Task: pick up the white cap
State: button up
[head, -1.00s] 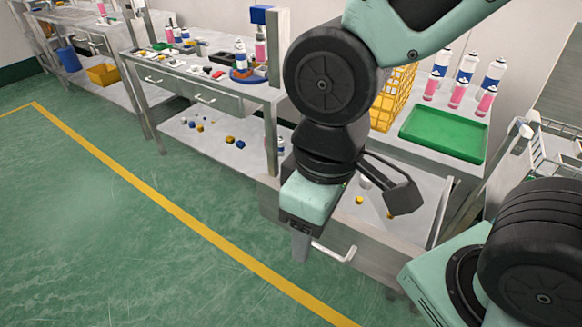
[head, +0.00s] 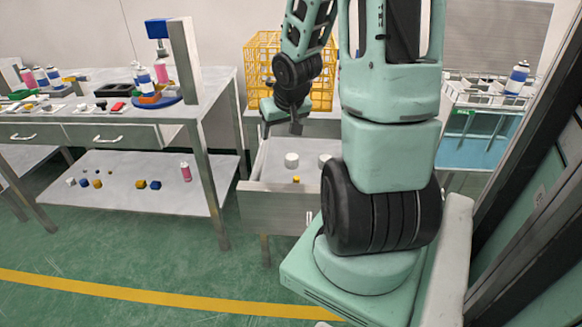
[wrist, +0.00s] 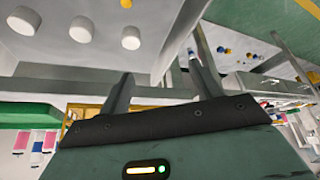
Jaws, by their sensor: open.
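A white cap (head: 291,160) lies in the open drawer in the head view. A second white cap (head: 324,160) is to its right, partly hidden by my arm. The wrist view shows three white caps, at the far left (wrist: 23,20), in the middle (wrist: 81,29) and on the right (wrist: 131,38), spaced apart on the pale drawer floor. My gripper (head: 282,128) is above the back of the drawer. Its two fingers also show in the wrist view (wrist: 162,72), spread apart with no cap between them.
The drawer (head: 272,205) is pulled out, with a small yellow piece (head: 297,179) in it. A yellow crate (head: 262,60) stands behind my gripper. A workbench (head: 215,88) with cans and a lower shelf of small pieces is at left. The green floor in front is clear.

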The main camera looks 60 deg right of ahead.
jog(key=m, duration=0.2)
send_near(292, 156)
jog(key=shift+h, duration=0.4)
jog(key=b+x, duration=0.1)
jog(key=b, duration=0.1)
jog(key=b+x, duration=0.3)
jog(key=b, duration=0.2)
jog(key=shift+a+f, duration=0.2)
jog(key=shift+f, duration=0.05)
jog(key=shift+b+x, duration=0.9)
jog(key=shift+x, duration=2)
jog(key=shift+a, duration=0.15)
jog(key=c, duration=1)
